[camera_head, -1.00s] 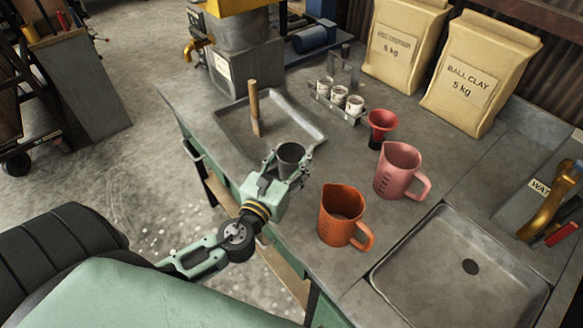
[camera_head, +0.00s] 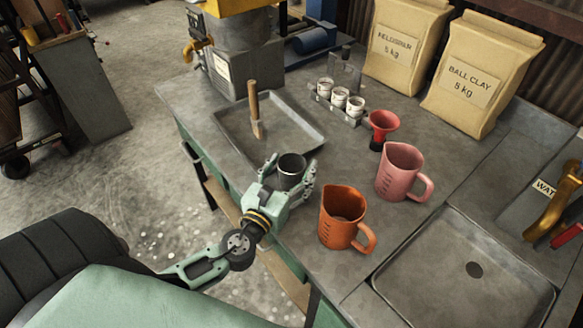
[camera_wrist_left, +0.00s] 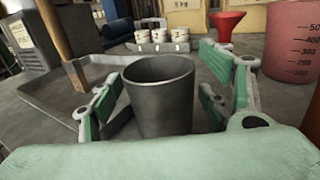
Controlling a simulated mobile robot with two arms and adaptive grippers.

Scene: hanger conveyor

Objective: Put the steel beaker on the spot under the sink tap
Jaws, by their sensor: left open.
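The steel beaker (camera_head: 291,168) is a dark grey cup standing upright on the bench, just in front of the shallow metal tray. My left gripper (camera_head: 291,173) is open, with one finger on each side of the beaker. In the left wrist view the beaker (camera_wrist_left: 160,95) stands between the spread fingers, with a gap visible to its right; contact on its left side is hard to judge. The sink (camera_head: 455,285) is at the lower right, with a dark drain. The brass tap (camera_head: 552,207) is at the right edge. My right gripper is not in view.
An orange jug (camera_head: 341,217) and a pink jug (camera_head: 401,172) stand between the beaker and the sink. A red funnel (camera_head: 381,126) and a rack of small jars (camera_head: 339,104) are behind. The tray (camera_head: 292,124) holds a wooden-handled tool (camera_head: 255,108).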

